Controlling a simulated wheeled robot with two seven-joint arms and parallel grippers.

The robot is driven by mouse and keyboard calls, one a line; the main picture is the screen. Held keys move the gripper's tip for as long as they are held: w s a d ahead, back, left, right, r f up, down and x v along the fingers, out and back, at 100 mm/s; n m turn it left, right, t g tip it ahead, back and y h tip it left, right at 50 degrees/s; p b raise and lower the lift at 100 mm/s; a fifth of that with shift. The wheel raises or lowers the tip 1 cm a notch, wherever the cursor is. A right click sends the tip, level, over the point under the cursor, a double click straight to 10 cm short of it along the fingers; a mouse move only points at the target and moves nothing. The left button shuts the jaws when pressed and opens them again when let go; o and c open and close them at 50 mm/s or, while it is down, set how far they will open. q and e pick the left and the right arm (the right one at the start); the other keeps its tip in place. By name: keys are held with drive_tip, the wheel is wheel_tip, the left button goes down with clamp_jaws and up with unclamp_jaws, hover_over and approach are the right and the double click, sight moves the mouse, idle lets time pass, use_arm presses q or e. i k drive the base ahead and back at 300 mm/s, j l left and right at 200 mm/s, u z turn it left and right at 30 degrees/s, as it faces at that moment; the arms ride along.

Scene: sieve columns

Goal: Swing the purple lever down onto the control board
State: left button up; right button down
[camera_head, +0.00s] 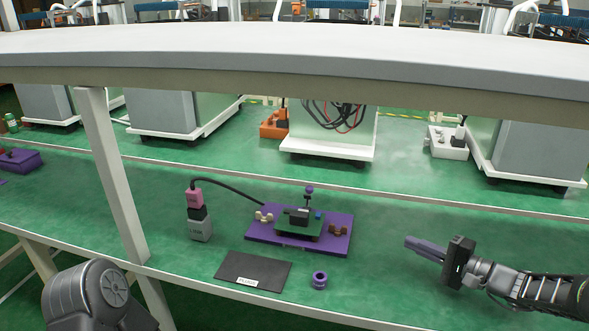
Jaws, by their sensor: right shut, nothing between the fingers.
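A purple base plate (262,237) lies on the green table, with a green control board (300,229) on it. A dark block (299,215) sits on the board. A lever with a purple knob (309,189) stands upright at the board's back edge. My right gripper (408,242) is shut and empty, to the right of the plate and apart from it, with its fingers pointing left. Only a link of my left arm shows at the lower left; its gripper is out of view.
A pink, black and grey plug stack (200,222) with a black cable stands left of the plate. A black labelled mat (253,271) and a purple ring (319,280) lie in front. A pale post (112,180) and overhead shelf (300,65) bound the space.

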sight(309, 189)
drive_tip(key=i+j, duration=0.65)
drive_tip(key=i, duration=0.05)
